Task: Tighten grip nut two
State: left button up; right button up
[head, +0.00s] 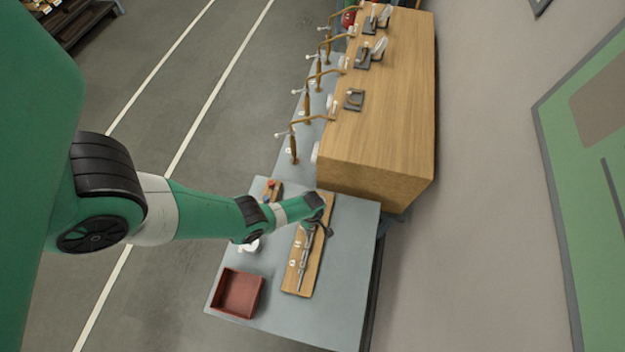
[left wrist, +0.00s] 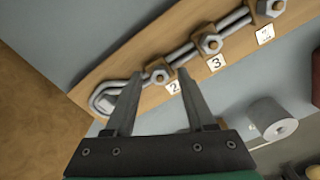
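A wooden board (head: 294,278) lies on the grey table and carries a steel rope with a loop at one end, seen in both views. In the left wrist view, grip nut two (left wrist: 159,76) is the silver nut by the label "2", closest to the loop (left wrist: 108,99). A second nut (left wrist: 210,43) sits by the label "3", and another (left wrist: 271,7) is at the top right. My left gripper (left wrist: 160,73) is open, its fingertips on either side of nut two in the picture; I cannot tell whether they touch it. My right gripper is not in view.
A red tray (head: 238,293) stands at the table's near left. A white roll (left wrist: 272,118) lies beside the board. A wooden bench (head: 385,130) with brass-coloured fittings borders the far side. The table's near right part is clear.

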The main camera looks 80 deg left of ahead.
pick_arm(q)
grip_shut()
